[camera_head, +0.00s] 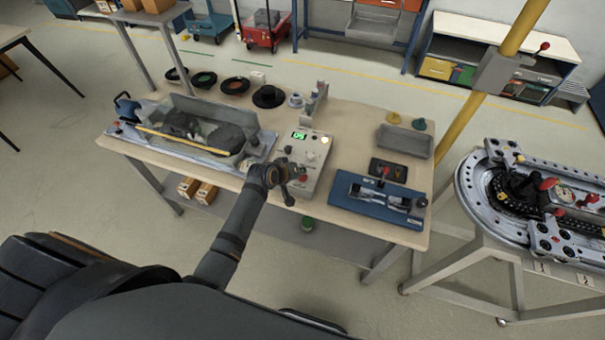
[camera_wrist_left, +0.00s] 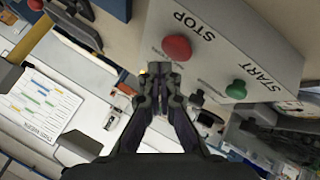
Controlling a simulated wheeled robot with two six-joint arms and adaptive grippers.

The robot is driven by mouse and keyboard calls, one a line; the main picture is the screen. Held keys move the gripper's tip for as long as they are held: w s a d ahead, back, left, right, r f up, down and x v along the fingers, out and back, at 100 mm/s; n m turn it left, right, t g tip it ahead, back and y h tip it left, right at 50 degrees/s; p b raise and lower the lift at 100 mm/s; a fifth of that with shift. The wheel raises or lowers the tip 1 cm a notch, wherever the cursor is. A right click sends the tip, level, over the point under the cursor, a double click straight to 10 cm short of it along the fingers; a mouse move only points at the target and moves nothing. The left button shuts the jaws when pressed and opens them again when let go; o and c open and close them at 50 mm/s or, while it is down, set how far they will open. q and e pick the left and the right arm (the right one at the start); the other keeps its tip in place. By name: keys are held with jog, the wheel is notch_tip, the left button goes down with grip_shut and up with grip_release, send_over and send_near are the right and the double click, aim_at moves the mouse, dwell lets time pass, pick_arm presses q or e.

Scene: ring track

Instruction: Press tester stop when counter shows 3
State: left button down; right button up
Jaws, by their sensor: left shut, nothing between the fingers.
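The tester (camera_head: 318,160) is a pale box on the workbench, with a small lit green counter display (camera_head: 299,135). Its digits are too small to read surely. In the left wrist view the red button (camera_wrist_left: 177,48) sits beside the word STOP, and the green button (camera_wrist_left: 236,90) beside START. The red button also shows in the head view (camera_head: 303,178). My left gripper (camera_head: 284,184) is at the front left of the tester. In the left wrist view its fingertips (camera_wrist_left: 160,70) are together and empty, just short of the red button, with a small gap visible. My right gripper is out of view.
A blue fixture (camera_head: 375,203) and a grey tray (camera_head: 404,142) lie to the right. A yellow post (camera_head: 462,118) and the ring track (camera_head: 480,200) stand farther right.

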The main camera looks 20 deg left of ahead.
pick_arm(q)
jog(key=shift+r, duration=0.15)
notch_tip(320, 180, up, 5)
jog(key=p, duration=0.4)
jog(key=shift+p, duration=0.35)
